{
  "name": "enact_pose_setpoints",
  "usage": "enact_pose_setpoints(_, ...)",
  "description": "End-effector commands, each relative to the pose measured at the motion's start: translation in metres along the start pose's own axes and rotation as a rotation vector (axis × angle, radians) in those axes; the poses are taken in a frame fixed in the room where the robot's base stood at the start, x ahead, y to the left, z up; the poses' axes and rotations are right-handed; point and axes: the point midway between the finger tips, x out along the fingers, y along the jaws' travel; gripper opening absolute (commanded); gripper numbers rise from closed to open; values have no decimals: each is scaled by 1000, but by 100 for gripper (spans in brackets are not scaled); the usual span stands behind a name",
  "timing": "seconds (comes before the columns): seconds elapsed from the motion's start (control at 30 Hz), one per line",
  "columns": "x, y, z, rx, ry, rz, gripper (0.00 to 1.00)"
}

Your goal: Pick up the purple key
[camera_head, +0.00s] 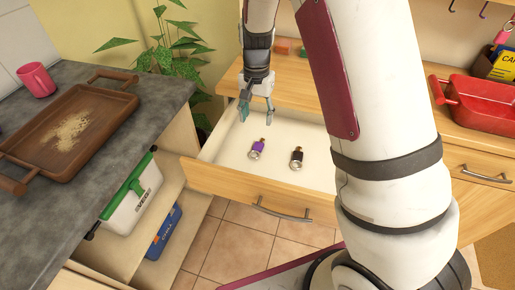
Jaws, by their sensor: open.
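The purple key (258,147) lies in the open drawer (228,150), on its pale floor. It has a purple body with a metallic end toward the drawer front. A similar dark key (296,157) lies to its right, apart from it. My gripper (257,115) is open and empty, pointing down above the back left of the drawer. It appears farther back than the purple key and does not touch it. A teal patch shows on its left finger.
The wooden drawer walls and front with its handle (284,212) surround the keys. A grey counter at left holds a brown tray (107,103) and a pink mug (37,80). A red container (482,105) stands at right. A plant (172,60) is behind.

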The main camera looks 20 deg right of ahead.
Motion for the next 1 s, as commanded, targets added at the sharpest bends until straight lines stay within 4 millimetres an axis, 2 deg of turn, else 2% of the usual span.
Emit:
enact_pose_setpoints(0.3,57,2,1,1,-4,4,52)
enact_pose_setpoints(0.4,70,1,1,0,-3,2,52)
enact_pose_setpoints(0.67,88,2,0,0,-2,2,52)
enact_pose_setpoints(0.9,122,2,-1,0,-3,2,52)
enact_pose_setpoints(1.0,130,2,-1,0,-1,0,52)
